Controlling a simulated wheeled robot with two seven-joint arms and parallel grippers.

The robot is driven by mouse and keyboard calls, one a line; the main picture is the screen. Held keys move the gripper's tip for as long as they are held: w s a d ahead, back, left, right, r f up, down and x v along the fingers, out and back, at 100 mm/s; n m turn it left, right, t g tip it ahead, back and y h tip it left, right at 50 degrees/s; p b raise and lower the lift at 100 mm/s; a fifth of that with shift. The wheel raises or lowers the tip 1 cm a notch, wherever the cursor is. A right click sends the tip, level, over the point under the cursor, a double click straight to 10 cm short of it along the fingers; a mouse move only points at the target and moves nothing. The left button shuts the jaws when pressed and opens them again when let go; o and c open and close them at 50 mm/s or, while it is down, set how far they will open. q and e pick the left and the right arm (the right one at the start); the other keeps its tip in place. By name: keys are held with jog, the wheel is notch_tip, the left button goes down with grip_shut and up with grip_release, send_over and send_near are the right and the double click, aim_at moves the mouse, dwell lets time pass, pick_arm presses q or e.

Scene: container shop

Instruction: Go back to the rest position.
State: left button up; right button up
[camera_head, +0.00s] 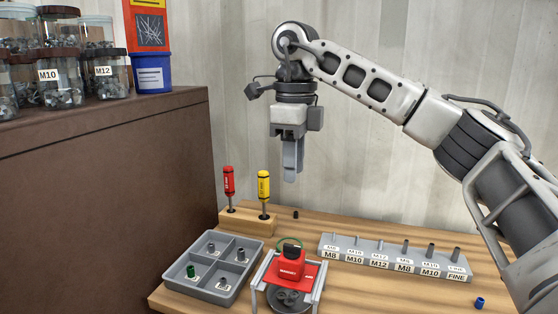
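My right gripper (291,165) hangs in the air above the back of the wooden table, fingers pointing down. I see its fingers nearly side-on, so whether they are parted is unclear; nothing shows held in them. My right arm comes in from the right and arches over the table. It is clear of the things below. My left gripper is not in view.
Below stand a red and a yellow screwdriver (263,187) in a wooden block (243,222), a grey divided tray (238,243), a red magnet fixture (311,271) and a labelled rack (384,255). A blue piece (480,303) lies right. A brown cabinet (110,190) rises left.

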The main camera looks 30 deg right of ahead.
jog(key=a+f+n+g+y, duration=0.15)
jog(key=a+f+y, duration=0.25)
jog(key=a+f, duration=0.55)
jog(key=s+a+f+m+t+y, duration=0.1)
jog(key=s+a+f+m+y, duration=0.2)
jog(key=a+y, duration=0.65)
jog(key=s+a+f+m+t+y, duration=0.1)
jog(key=s+a+m+y, duration=0.35)
jog(key=a, duration=0.85)
jog(key=w+d+f+m+t+h, duration=0.1)
jog(key=d+f+m+t+h, duration=0.4)
jog(key=f+m+t, duration=0.65)
jog(key=w+d+f+m+t+h, duration=0.1)
jog(key=d+f+m+t+h, duration=0.4)
jog(key=m, duration=1.2)
jog(key=s+d+f+m+g+h, duration=0.2)
jog(key=s+d+f+m+g, duration=0.1)
jog(key=s+f, duration=0.4)
jog(key=s+d+f+m+g+h, duration=0.3)
jog(key=s+f, duration=0.3)
jog(key=f, duration=0.2)
jog(key=shift+s+d+f+m+g, duration=0.4)
jog(key=shift+d+m+g, duration=0.15)
jog(key=shift+d, duration=0.25)
